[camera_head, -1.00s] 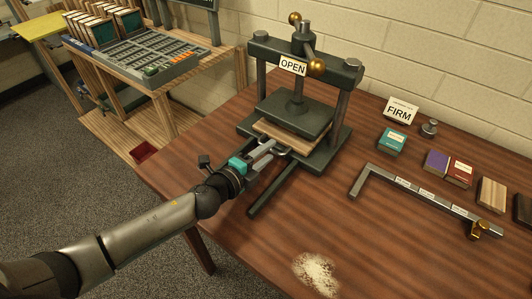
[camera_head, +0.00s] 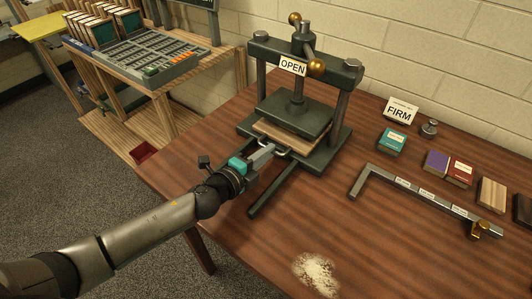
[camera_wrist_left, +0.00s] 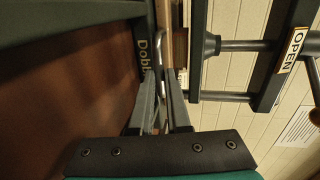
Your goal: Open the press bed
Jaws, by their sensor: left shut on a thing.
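The dark green press (camera_head: 306,110) stands on the brown table, with an OPEN sign on its top beam. Its bed, with a light wooden board (camera_head: 275,137), lies under the raised platen, between the posts. A bent metal handle (camera_head: 284,153) is at the bed's front. It also shows as a metal bar in the left wrist view (camera_wrist_left: 164,42). My left gripper (camera_head: 271,149) reaches in from the left and is shut on the handle; its fingers (camera_wrist_left: 163,90) partly hide it in the wrist view. My right gripper is not in view.
White powder (camera_head: 316,272) lies near the front. The table's middle is clear.

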